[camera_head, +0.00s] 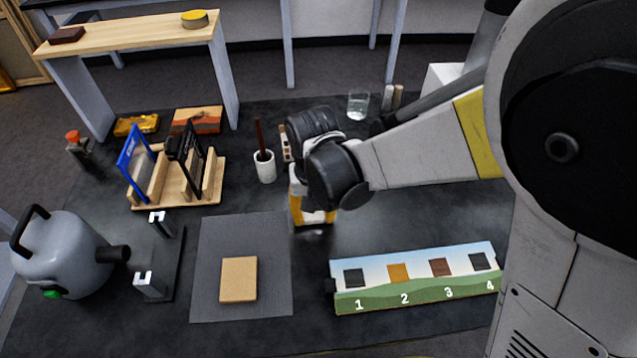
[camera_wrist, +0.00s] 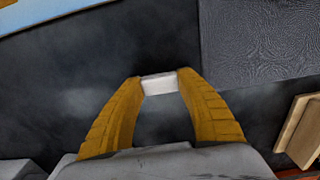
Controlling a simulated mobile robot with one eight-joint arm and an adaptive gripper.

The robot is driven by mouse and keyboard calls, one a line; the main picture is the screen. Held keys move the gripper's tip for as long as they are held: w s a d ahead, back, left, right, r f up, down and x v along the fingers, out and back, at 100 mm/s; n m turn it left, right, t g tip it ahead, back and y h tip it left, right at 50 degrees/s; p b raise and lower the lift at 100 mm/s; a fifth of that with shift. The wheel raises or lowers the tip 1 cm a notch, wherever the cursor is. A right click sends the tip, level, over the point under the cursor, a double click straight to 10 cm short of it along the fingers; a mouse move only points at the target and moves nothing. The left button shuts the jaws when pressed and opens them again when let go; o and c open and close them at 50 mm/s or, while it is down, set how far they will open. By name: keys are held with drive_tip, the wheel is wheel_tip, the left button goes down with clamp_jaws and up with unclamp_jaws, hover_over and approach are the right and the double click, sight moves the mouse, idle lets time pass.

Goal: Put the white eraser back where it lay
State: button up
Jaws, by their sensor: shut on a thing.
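My gripper (camera_head: 313,218) points down at the dark tabletop, between the grey mat and the numbered panel. In the wrist view its two yellow fingers (camera_wrist: 159,86) are shut on the white eraser (camera_wrist: 159,85), a small pale block held between the fingertips.
The grey mat (camera_head: 213,250) bears a tan block (camera_head: 239,280). The numbered panel (camera_head: 412,297) lies in front at right. A white cup (camera_head: 265,168) with a brush stands behind my gripper. A wooden rack (camera_head: 211,182), a metal stand (camera_head: 176,265) and a grey kettle-like vessel (camera_head: 68,255) are left.

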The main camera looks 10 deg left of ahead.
sight(315, 216)
drive_tip(key=shift+f, duration=0.1)
drive_tip(key=o, duration=1.1)
drive_tip(key=shift+c, duration=0.2)
wheel_tip(315, 216, up, 12)
drive_tip(key=r+p, duration=0.1)
drive_tip(key=p, duration=0.4)
drive_tip(key=s+d+r+m+t, duration=0.1)
drive_tip(key=d+r+t, duration=0.1)
drive_tip(key=d, duration=0.6)
drive_tip(key=s+d+r+t, duration=0.2)
drive_tip(key=d+r, duration=0.1)
drive_tip(key=d, duration=0.6)
drive_tip(key=s+d+r+m+t, duration=0.1)
drive_tip(key=s+d+r+t, duration=0.1)
drive_tip(key=d, duration=0.6)
drive_tip(key=shift+s+d+r+m+t, duration=0.25)
drive_tip(key=shift+d+r+m+t, duration=0.05)
drive_tip(key=shift+r+t, duration=0.35)
